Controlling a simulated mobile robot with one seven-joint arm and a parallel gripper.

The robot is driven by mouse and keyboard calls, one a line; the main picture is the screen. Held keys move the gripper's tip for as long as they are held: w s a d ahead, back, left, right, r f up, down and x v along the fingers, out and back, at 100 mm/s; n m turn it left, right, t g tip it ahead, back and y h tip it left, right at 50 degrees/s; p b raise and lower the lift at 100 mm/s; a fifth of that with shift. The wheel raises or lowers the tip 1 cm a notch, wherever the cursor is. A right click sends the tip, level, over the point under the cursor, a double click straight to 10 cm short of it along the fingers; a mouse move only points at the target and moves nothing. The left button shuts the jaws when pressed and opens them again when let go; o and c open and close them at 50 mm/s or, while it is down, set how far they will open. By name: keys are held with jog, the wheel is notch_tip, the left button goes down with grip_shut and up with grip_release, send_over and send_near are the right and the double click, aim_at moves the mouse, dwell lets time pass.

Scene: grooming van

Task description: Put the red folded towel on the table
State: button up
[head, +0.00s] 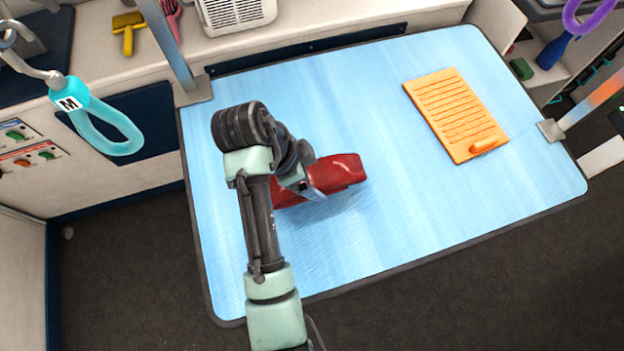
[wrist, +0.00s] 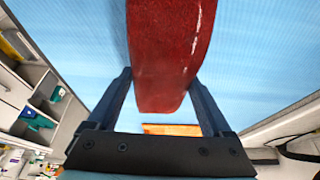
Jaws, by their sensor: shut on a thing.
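The red folded towel (head: 338,176) is at the middle-left of the blue-topped table (head: 400,215) in the head view. In the wrist view the towel (wrist: 170,50) runs down between my two fingers. My gripper (head: 312,190) is shut on the towel, and the wrist view shows the fingers (wrist: 165,100) on either side of it. The towel is over the table top; I cannot tell whether it touches the surface. My arm hides the towel's left part in the head view.
An orange ridged board (head: 450,105) with a handle lies on the table's right side. Metal posts stand at the table's left (head: 170,45) and right (head: 590,105) edges. A cyan loop (head: 105,125) hangs at left. The table's front and middle right are clear.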

jog(key=shift+f, duration=1.6)
jog(key=o, duration=1.2)
jog(key=shift+f, duration=0.1)
jog(key=shift+c, duration=0.2)
jog(key=p+v, duration=0.3)
jog(key=v, duration=0.7)
jog(key=shift+p+v, duration=1.15)
